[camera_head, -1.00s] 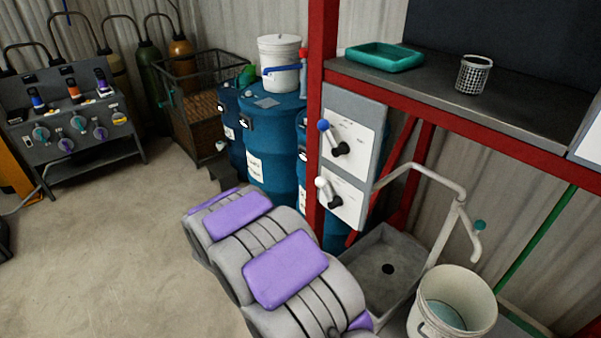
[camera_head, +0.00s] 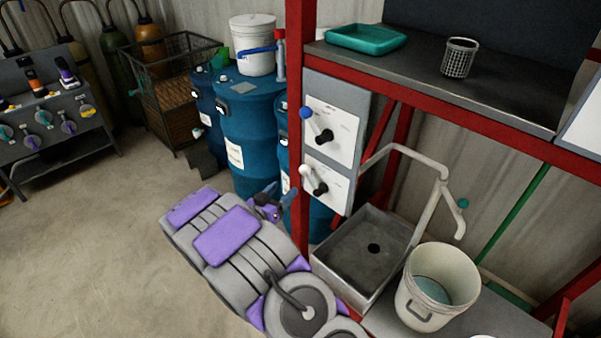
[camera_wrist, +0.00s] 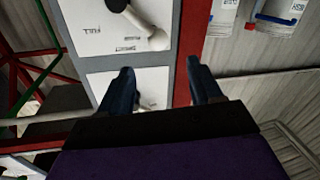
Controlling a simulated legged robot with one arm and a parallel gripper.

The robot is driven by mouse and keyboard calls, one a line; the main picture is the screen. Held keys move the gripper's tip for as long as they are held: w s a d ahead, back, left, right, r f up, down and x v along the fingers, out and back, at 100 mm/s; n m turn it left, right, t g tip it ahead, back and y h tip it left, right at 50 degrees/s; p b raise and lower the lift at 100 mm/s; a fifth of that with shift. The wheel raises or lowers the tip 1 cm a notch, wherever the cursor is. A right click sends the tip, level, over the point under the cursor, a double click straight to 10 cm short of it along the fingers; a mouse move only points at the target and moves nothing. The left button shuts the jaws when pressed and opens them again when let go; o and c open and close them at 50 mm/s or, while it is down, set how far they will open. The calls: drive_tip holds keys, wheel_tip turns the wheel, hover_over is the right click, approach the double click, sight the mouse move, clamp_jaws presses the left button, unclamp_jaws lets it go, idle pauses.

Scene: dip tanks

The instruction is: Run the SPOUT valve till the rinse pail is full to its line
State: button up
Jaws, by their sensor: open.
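My gripper (camera_head: 281,194) is open and empty, left of the lower valve panel (camera_head: 338,190). That panel's white-knobbed lever (camera_head: 308,173) points up and left from its black hub. The upper panel (camera_head: 345,128) has a blue-knobbed lever (camera_head: 308,115), also up-left. In the inverted wrist view, the white knob (camera_wrist: 159,40) lies beyond my open fingers (camera_wrist: 160,72), apart from them. One label there reads FULL; the smaller word is unclear. A white bent spout pipe (camera_head: 440,170) with a teal knob ends above the rinse pail (camera_head: 410,290), which holds some bluish water (camera_head: 432,290). No stream shows; the line is not discernible.
A grey sink (camera_head: 335,255) stands left of the pail. A red post (camera_head: 296,100) runs beside the panels. Blue drums (camera_head: 250,140) stand behind my arm. A teal tray (camera_head: 366,39) and wire basket (camera_head: 459,57) sit on the shelf. The floor at left is clear.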

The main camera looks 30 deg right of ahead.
sight(301, 173)
drive_tip(key=x, duration=1.1)
drive_tip(key=shift+d, duration=0.1)
drive_tip(key=shift+c, duration=0.2)
clamp_jaws()
